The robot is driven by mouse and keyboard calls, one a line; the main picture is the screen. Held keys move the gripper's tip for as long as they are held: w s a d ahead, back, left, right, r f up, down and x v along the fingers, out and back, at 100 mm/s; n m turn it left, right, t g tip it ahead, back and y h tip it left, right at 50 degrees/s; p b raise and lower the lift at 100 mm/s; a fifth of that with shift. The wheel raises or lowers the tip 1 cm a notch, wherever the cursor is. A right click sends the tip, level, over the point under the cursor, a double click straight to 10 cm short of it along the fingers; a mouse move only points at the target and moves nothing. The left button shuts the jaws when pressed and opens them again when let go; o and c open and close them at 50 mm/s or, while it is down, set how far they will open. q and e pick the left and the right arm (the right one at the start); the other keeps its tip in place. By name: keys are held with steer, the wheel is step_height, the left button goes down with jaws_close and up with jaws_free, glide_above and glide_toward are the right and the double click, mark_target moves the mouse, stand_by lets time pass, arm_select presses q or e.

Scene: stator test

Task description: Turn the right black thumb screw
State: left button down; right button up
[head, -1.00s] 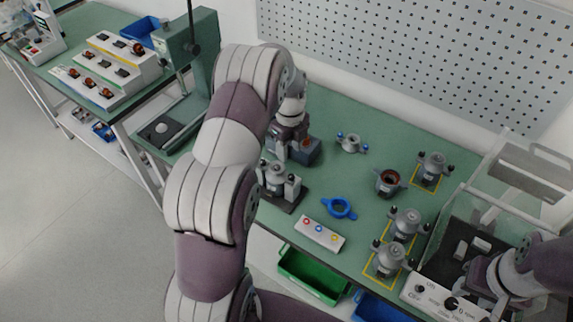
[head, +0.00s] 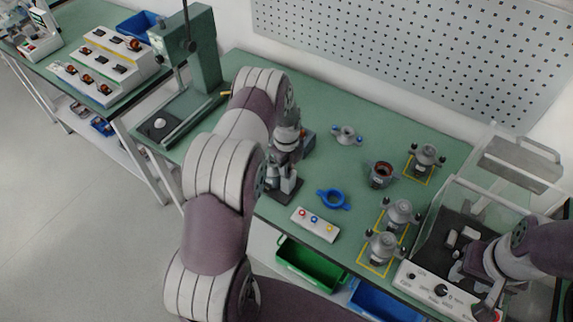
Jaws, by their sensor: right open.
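A small dark fixture (head: 284,188) with a grey metal housing stands on the green bench, left of the white button box. My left gripper (head: 282,163) points down right over this fixture, close to its top. The gripper and my arm cover most of the fixture, so I cannot make out the right black thumb screw, or whether the fingers touch it. The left fingers are too small and overlapped to tell open from shut. My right gripper (head: 459,271) is open, low over the test box at the lower right.
A clear-lidded test box (head: 432,286) is at the lower right. A green press (head: 188,55) stands at the left. Green bin (head: 310,272) sits below.

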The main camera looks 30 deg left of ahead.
arm_select(q)
steer(key=shift+d+f+n+b, duration=0.1)
steer(key=shift+n+b, duration=0.45)
steer(key=shift+n, duration=0.05)
steer(key=c, duration=1)
jaws_free()
steer(key=shift+r, duration=0.4)
step_height(320, 180, up, 12)
steer(key=b, duration=0.3)
steer(key=shift+r, duration=0.1)
